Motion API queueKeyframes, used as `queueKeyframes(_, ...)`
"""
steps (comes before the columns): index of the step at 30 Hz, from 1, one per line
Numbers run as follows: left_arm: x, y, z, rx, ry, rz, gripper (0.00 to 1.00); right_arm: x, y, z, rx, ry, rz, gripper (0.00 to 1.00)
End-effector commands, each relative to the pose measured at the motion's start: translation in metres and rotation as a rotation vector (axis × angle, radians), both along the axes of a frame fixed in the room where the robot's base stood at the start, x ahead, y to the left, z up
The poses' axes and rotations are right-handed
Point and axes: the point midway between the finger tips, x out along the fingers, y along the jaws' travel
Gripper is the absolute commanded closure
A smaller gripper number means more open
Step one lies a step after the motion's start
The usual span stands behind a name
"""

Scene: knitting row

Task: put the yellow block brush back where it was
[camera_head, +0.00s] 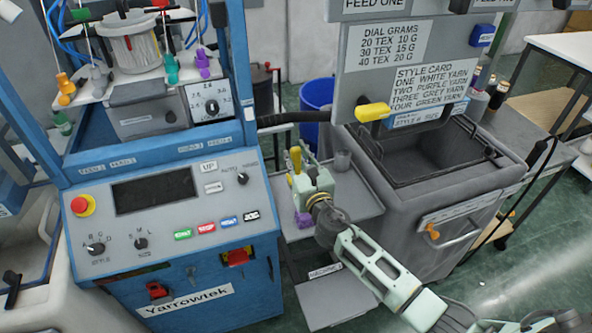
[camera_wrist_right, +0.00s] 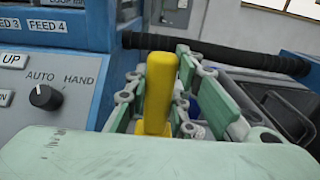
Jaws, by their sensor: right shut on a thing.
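My right gripper (camera_head: 307,178) is over the narrow grey side shelf (camera_head: 357,203) between the blue machine and the grey bin. It is shut on the yellow block brush (camera_head: 295,159). In the right wrist view the brush (camera_wrist_right: 160,85) stands roughly upright between the fingers (camera_wrist_right: 165,110); its lower end is hidden behind the gripper body. I cannot tell whether the brush touches the shelf. My left gripper is not in view.
Another yellow piece (camera_head: 373,112) is at the sign board's lower edge. A black hose (camera_wrist_right: 215,52) runs behind.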

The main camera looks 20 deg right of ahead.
Motion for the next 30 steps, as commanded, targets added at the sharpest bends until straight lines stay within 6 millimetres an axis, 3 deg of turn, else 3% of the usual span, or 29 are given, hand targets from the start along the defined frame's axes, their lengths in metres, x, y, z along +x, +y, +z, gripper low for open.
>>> queueKeyframes(7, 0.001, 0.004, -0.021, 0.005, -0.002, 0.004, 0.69, 0.0, 0.0, -0.037, 0.001, 0.0, -0.001, 1.0)
queueKeyframes(20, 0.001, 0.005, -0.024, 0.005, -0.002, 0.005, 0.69, 0.0, 0.0, -0.043, 0.0, 0.0, 0.0, 1.0)
queueKeyframes(21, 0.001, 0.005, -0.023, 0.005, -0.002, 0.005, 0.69, 0.0, 0.0, -0.041, 0.0, 0.0, 0.0, 0.75)
queueKeyframes(27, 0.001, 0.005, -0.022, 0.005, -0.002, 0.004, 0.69, 0.0, 0.0, -0.041, 0.0, 0.0, -0.001, 0.59)
queueKeyframes(30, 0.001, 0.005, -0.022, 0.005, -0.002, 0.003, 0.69, 0.0, 0.0, -0.041, 0.0, 0.0, -0.001, 0.59)
